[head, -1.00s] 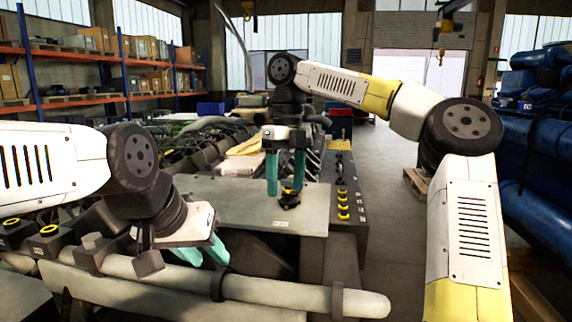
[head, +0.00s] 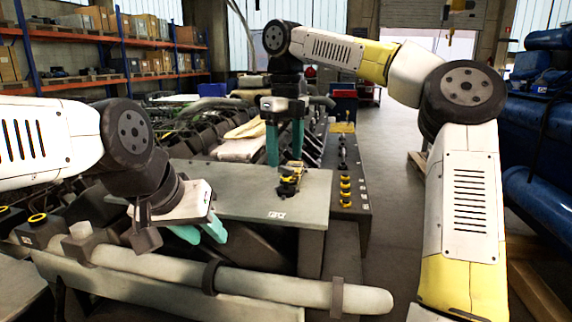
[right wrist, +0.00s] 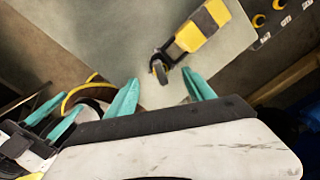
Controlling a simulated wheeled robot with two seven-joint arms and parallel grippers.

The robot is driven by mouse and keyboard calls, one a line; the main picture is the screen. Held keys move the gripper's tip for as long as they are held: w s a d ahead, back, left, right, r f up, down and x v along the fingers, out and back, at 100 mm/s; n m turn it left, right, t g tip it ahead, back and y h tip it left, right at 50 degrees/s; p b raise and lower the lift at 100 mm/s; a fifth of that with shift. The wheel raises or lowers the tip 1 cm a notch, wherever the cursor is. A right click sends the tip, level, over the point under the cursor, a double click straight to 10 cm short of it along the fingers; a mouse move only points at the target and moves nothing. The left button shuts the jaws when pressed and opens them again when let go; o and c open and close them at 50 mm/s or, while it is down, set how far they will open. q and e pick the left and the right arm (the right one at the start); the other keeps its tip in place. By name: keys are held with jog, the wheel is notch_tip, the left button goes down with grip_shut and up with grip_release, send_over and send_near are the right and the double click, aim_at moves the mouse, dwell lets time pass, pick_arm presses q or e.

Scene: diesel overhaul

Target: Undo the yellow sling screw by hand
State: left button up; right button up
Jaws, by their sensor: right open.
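A yellow-and-black piece (head: 290,181), apparently the sling screw, sits on the grey plate (head: 240,190). In the right wrist view the yellow-and-black piece (right wrist: 195,35) has a small dark round end near the fingertips. My right gripper (head: 285,162) is above and behind it in the head view, fingers pointing down, open and empty. In the right wrist view its fingers (right wrist: 165,85) are spread, with the round end between them and apart from both. My left gripper (head: 206,236) hangs at the plate's front left edge, fingers apart and empty; it also shows in the right wrist view (right wrist: 55,112).
A thick grey pipe (head: 260,287) runs along the front of the machine. A side panel with several yellow knobs (head: 345,190) lies right of the plate. Shelves (head: 100,75) stand at the back left, and blue tanks (head: 545,150) at the right.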

aim_at(286, 167)
jog(key=shift+r+m, duration=0.1)
jog(key=shift+m, duration=0.8)
jog(key=shift+a+m, duration=0.1)
jog(key=shift+m, duration=0.7)
jog(key=m, duration=1.7)
jog(key=shift+m, duration=0.4)
jog(key=m, duration=1.2)
jog(key=shift+m, duration=0.3)
jog(key=shift+f+m, duration=0.4)
jog(key=shift+m, duration=0.1)
jog(key=shift+f, duration=2.2)
